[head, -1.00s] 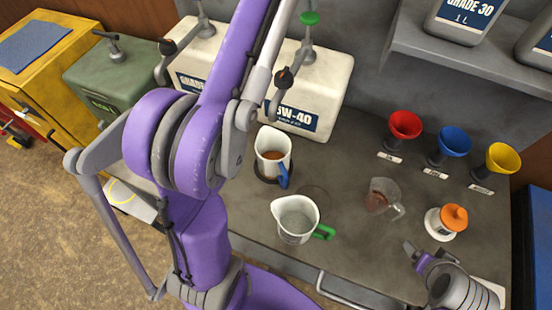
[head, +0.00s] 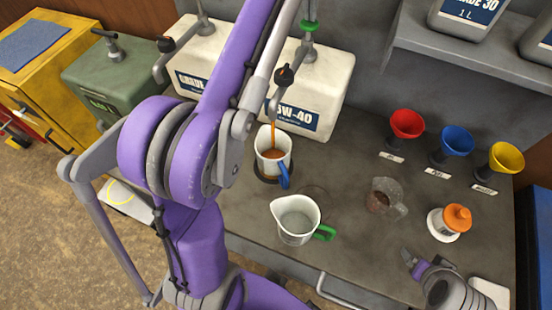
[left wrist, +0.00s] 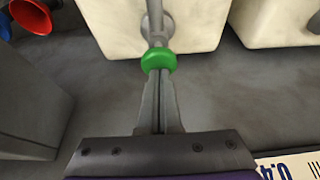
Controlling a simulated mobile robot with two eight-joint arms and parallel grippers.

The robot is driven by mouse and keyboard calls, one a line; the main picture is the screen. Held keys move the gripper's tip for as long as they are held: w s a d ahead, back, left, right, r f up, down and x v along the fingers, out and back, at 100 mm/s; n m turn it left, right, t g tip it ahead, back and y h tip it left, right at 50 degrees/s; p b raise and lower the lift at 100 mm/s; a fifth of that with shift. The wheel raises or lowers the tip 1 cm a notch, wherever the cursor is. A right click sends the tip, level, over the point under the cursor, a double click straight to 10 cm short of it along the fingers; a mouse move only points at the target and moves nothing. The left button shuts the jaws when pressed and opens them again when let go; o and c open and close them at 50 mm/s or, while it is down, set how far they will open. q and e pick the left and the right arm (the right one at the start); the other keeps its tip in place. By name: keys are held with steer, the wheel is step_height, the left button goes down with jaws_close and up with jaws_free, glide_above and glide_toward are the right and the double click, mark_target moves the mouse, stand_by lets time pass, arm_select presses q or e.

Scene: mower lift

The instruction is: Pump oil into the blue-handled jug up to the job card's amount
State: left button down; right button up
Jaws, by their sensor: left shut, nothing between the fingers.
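The blue-handled jug (head: 283,146) stands on the bench under the nozzle of the 5W-40 tank (head: 335,85). A thin amber stream falls into it, and brown oil (head: 271,154) shows inside; its exact level is unreadable. The tank's pump has a green collar (head: 309,26). In the left wrist view, my left gripper (left wrist: 159,72) is shut and empty, its tips against the green collar (left wrist: 158,61). In the head view my purple left arm rises past the tanks, its fingers not visible. My right gripper (head: 408,257) is at lower right over the bench; its opening is unclear.
A green-handled jug (head: 297,227), a clear jug with dark liquid (head: 381,198) and an orange-topped item (head: 456,217) stand on the bench. Red (head: 407,123), blue (head: 456,140) and yellow (head: 505,157) funnels stand behind. A shelf (head: 470,65) overhangs. A card (left wrist: 290,166) partly shows "0.4".

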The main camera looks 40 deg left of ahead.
arm_select(q)
steer(key=shift+f+b, duration=0.45)
steer(key=shift+f, duration=0.85)
steer(key=shift+r, duration=0.1)
arm_select(e)
steer(key=shift+s+f, duration=0.3)
steer(key=shift+f, duration=0.35)
arm_select(q)
steer(key=shift+r+p, duration=0.9)
steer(key=shift+r, duration=0.55)
steer(key=shift+r+p, duration=1.05)
steer(key=shift+r, duration=0.75)
steer(key=shift+w, duration=0.1)
arm_select(e)
steer(key=w+r, duration=0.3)
steer(key=r, duration=0.2)
steer(key=shift+w+r+t, duration=0.15)
steer(key=shift+r+t, duration=0.15)
arm_select(q)
steer(key=shift+f, duration=0.1)
steer(key=shift+f, duration=0.15)
arm_select(e)
steer(key=shift+f, duration=0.15)
